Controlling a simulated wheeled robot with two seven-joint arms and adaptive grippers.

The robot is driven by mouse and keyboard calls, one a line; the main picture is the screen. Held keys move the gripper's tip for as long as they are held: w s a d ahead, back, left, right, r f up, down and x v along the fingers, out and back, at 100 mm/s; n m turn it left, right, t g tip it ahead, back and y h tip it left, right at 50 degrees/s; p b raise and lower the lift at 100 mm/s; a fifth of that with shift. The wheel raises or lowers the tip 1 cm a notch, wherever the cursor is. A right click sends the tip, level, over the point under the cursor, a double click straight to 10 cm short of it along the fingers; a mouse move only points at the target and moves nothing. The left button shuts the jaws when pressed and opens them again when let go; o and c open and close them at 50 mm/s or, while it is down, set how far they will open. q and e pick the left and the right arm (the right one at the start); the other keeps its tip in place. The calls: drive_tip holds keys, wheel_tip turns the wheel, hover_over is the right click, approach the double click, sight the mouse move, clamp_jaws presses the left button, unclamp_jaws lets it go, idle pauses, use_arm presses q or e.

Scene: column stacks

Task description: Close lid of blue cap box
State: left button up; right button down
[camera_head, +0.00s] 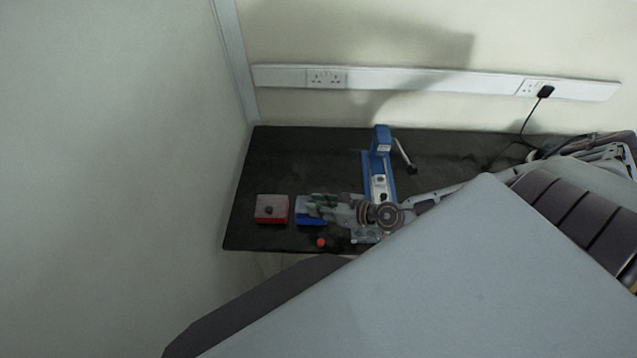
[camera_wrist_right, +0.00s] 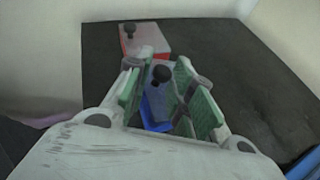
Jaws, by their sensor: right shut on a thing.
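The blue cap box (camera_head: 309,219) stands on the dark table, partly hidden under my right gripper (camera_head: 318,206). In the right wrist view the blue box (camera_wrist_right: 156,115) shows between and below the green-padded fingers. Its lid has a black knob (camera_wrist_right: 162,74), which sits between the fingers of my right gripper (camera_wrist_right: 160,85). The right gripper is shut on the lid. The lid's fit on the box is hidden by the fingers. My left gripper is not in view.
A red box (camera_head: 271,209) with a knobbed grey lid stands just left of the blue box. A blue device with a lever (camera_head: 381,165) stands behind to the right. A small red cap (camera_head: 321,242) lies near the front edge. The table's back left is clear.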

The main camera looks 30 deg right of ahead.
drive_tip(key=shift+f+n+t+h, duration=0.3)
drive_tip(key=shift+f+n+t, duration=0.15)
drive_tip(key=shift+n+t, duration=0.05)
drive_tip(key=shift+s+f+b, duration=0.2)
drive_tip(key=shift+f+b, duration=0.1)
drive_tip(key=shift+f, duration=0.05)
drive_tip(key=c, duration=1.3)
unclamp_jaws()
drive_tip(key=shift+a+f, duration=0.1)
drive_tip(key=shift+f, duration=0.05)
drive_tip(key=shift+s+a, duration=0.1)
drive_tip(key=shift+s, duration=0.05)
drive_tip(key=shift+s, duration=0.15)
